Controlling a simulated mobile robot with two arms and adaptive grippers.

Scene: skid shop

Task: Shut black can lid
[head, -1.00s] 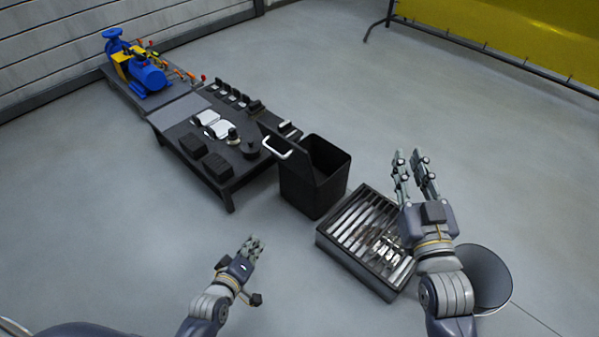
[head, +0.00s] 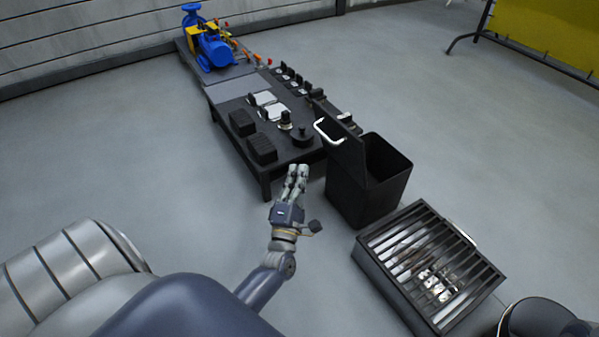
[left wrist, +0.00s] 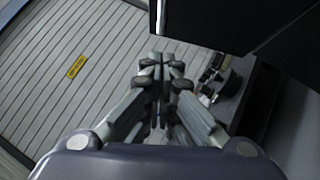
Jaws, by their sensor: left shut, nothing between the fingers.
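The black can (head: 375,180) stands on the floor at the right end of the low bench, its mouth open. Its black lid (head: 341,146) stands raised on the can's left side, with a white handle (head: 328,131) at its outer edge. My left gripper (head: 298,170) is shut and empty, left of the can and lower in the picture than the lid, by the bench's front edge. In the left wrist view my left gripper (left wrist: 160,70) points forward, with a dark panel (left wrist: 215,22) beyond it, probably the lid or can. My right gripper is out of view.
The low black bench (head: 225,95) holds dark blocks, white-topped parts and a blue pump (head: 214,50). A slatted black box (head: 420,260) sits on the floor to the right of the can. The floor left of the bench is clear.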

